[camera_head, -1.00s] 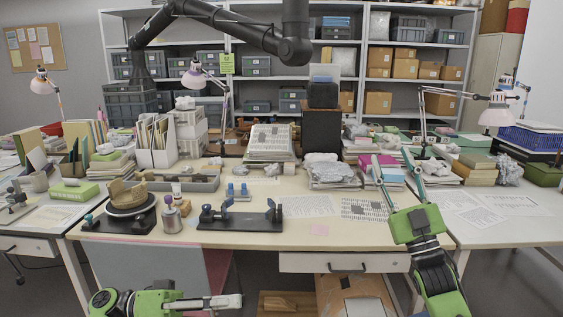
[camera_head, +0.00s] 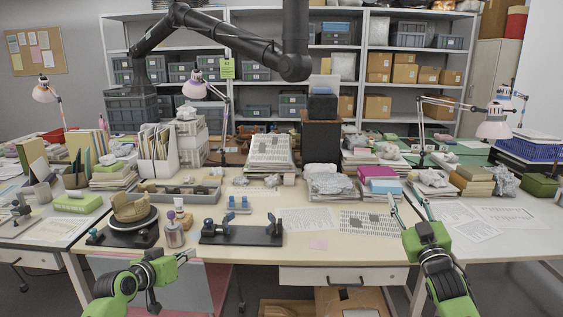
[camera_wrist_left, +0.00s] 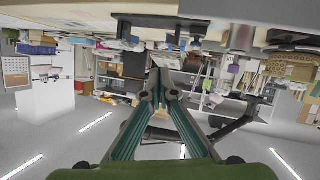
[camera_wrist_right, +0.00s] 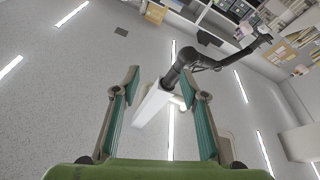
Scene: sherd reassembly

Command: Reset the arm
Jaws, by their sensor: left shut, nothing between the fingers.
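My left gripper (camera_head: 183,258) is at the front edge of the table, low in the head view, below the small bottle. In the left wrist view its teal-lined fingers (camera_wrist_left: 162,78) meet at the tips with nothing between them. My right gripper (camera_head: 404,194) points up and away over the right front of the table. Its two fingers stand apart and empty, and this also shows in the right wrist view (camera_wrist_right: 161,78), which looks up at the ceiling lights. Both grippers are clear of the objects on the table.
A brown partial pot (camera_head: 131,208) stands on a dark turntable (camera_head: 118,232) at the left. A small bottle (camera_head: 173,235) and a black fixture (camera_head: 243,236) stand beside it. Printed sheets (camera_head: 370,223) lie on the right half. Bare tabletop (camera_head: 290,253) runs along the front.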

